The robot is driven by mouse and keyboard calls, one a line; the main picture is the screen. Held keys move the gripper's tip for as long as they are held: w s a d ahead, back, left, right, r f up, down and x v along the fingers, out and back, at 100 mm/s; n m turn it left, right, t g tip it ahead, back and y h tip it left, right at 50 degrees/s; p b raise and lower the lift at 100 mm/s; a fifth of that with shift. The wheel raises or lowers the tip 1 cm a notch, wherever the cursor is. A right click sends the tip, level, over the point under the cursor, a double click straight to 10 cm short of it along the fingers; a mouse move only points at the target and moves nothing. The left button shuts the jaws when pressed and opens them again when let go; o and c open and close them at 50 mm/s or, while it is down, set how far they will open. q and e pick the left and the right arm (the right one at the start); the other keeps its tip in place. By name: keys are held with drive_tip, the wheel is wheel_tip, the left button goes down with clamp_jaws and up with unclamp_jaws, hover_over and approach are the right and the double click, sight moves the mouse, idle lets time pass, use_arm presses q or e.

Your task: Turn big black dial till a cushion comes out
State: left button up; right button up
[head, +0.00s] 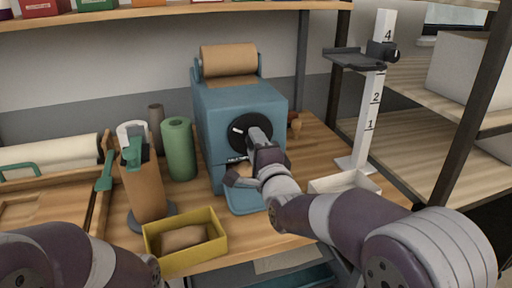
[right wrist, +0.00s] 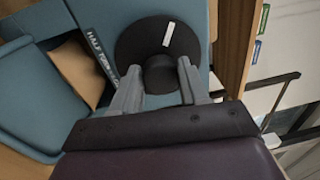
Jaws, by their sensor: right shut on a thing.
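The big black dial (head: 238,130) is on the front of a blue machine (head: 212,105) with a roll of brown paper (head: 229,60) on top. The dial (right wrist: 136,40) also shows in the right wrist view, with a white mark on its face. My right gripper (right wrist: 160,80) is shut on the dial's central knob (right wrist: 160,72), one finger on each side. Brown paper (right wrist: 80,68) shows in the machine's opening below the dial, partly hidden by my right gripper in the head view. My left arm shows at the lower left, but its gripper is out of view.
A yellow box (head: 218,250) holding a brown paper piece (head: 182,238) stands at the table's front. A white measuring post (head: 363,120) and white tray (head: 344,183) are right.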

drive_tip(key=o, duration=1.1)
drive_tip(key=shift+c, duration=0.2)
drive_tip(key=shift+s, duration=0.15)
drive_tip(key=v, duration=1.2)
drive_tip(key=shift+s+b, duration=0.25)
drive_tip(key=shift+b, duration=0.05)
drive_tip(key=shift+d, duration=0.15)
